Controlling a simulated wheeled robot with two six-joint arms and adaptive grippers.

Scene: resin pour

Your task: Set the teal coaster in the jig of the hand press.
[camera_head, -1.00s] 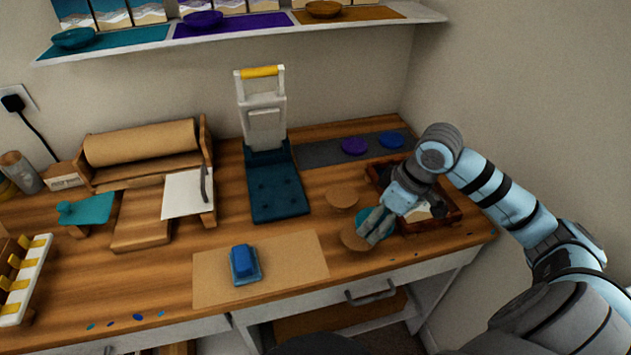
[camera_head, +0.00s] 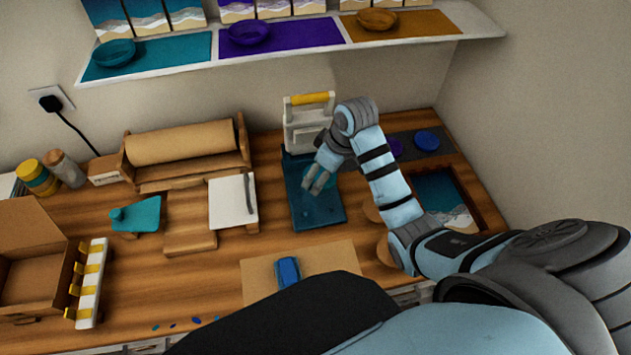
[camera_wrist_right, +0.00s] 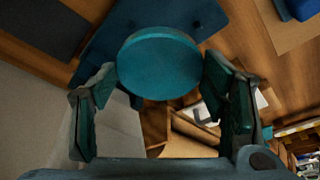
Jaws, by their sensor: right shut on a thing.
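The teal coaster (camera_wrist_right: 160,65) is a round disc held between the fingers of my right gripper (camera_wrist_right: 161,82) in the right wrist view. In the head view my right gripper (camera_head: 318,181) is over the dark blue bed of the hand press (camera_head: 318,214), with the coaster mostly hidden by the fingers. The bed also shows behind the coaster in the wrist view (camera_wrist_right: 105,35), and the coaster looks apart from it. The press has a pale upright frame with a yellow handle (camera_head: 309,98). I cannot make out the jig's seat under the gripper. My left gripper is out of view.
A blue block (camera_head: 287,271) rests on a brown mat (camera_head: 335,258) in front of the press. A wooden tray (camera_head: 490,208) holds a beach picture at right.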

